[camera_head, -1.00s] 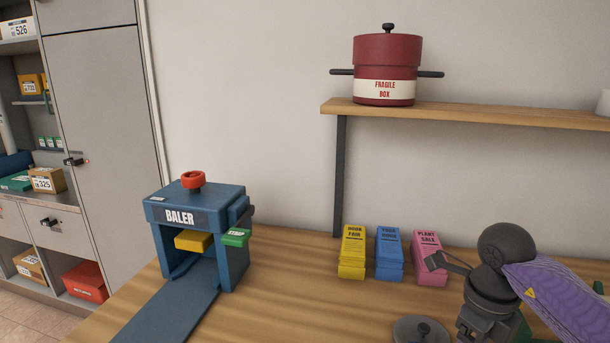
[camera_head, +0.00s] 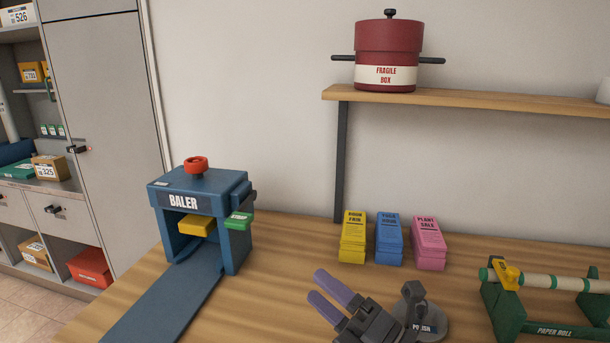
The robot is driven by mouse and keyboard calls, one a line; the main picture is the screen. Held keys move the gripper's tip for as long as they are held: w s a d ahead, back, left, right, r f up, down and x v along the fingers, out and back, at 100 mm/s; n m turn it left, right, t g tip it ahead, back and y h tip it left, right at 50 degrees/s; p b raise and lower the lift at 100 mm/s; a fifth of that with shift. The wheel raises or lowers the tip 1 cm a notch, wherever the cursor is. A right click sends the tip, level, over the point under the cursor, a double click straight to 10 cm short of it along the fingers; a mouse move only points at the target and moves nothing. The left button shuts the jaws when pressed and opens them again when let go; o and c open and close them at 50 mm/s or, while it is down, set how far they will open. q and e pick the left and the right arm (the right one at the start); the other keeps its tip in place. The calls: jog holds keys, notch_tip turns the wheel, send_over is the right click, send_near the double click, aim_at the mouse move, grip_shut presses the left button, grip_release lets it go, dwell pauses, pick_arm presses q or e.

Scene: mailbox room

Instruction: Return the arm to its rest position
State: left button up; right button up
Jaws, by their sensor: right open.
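My right gripper (camera_head: 328,298) is at the bottom middle of the head view, its two purple-tipped fingers apart and empty. It is over the wooden table (camera_head: 280,262), in front of the flyer stacks. Its wrist is beside a round grey thing marked "POLISH" (camera_head: 432,326), partly covering it. I cannot tell whether they touch. My left gripper is out of view.
A blue baler (camera_head: 203,190) with a red knob stands at left. Yellow (camera_head: 353,238), blue (camera_head: 389,240) and pink (camera_head: 428,243) flyer stacks stand behind. A green paper roll holder (camera_head: 505,315) is at right. A red pot (camera_head: 387,52) sits on a shelf (camera_head: 460,97).

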jog(key=s+d+f+m+h, duration=0.4)
jog(key=d+f+m+h, duration=0.9)
jog(key=m+h, duration=0.8)
jog(key=s+f+m+g+y, duration=0.2)
jog(key=s+f+m+g, duration=0.25)
jog(key=s, duration=0.45)
jog(key=s+f+m+g+y, duration=0.25)
jog(key=s+f+g, duration=0.35)
jog(key=s, duration=0.3)
notch_tip(320, 180, down, 16)
jog(key=s+g, duration=0.2)
jog(key=s+d+f, duration=0.2)
jog(key=s+f, duration=1)
jog(key=s, duration=0.2)
jog(key=shift+s+d+g, duration=0.35)
jog(key=shift+d, duration=0.05)
